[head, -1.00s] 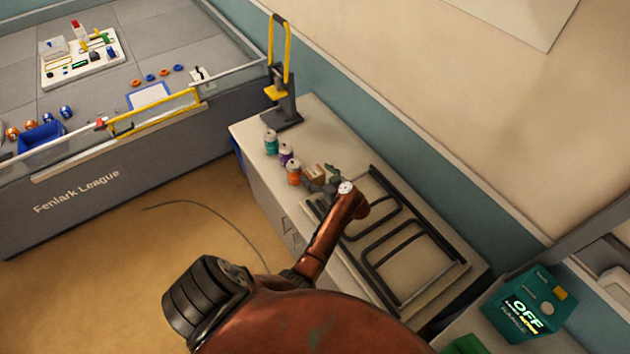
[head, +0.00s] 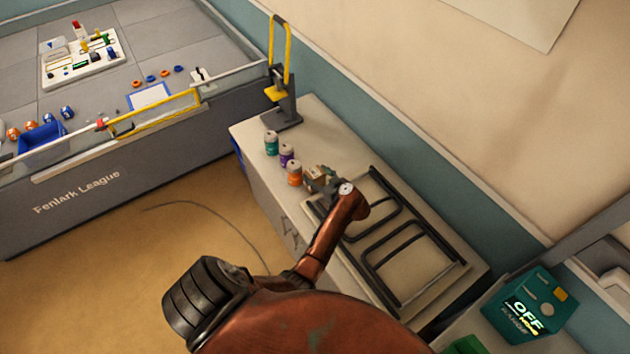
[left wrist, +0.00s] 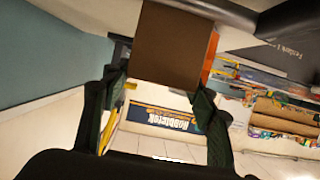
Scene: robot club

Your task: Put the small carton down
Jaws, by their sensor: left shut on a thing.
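The small carton (head: 315,171) is a tan-brown box at the cabinet top's near edge, beside an orange can. In the left wrist view the carton (left wrist: 174,45) is a plain brown block at the fingertips. My left gripper (head: 322,180) is shut on the carton, and its dark jaws partly hide it in the head view. The left wrist view shows the two dark green fingers (left wrist: 158,85) on either side. Whether the carton's underside touches the cabinet top cannot be told. My right gripper is not in view.
Orange (head: 294,172), purple (head: 286,154) and teal (head: 271,143) cans stand in a row left of the carton. A black tube frame (head: 408,262) lies on the cabinet top (head: 330,130) to the right. A yellow-handled press (head: 284,110) stands behind.

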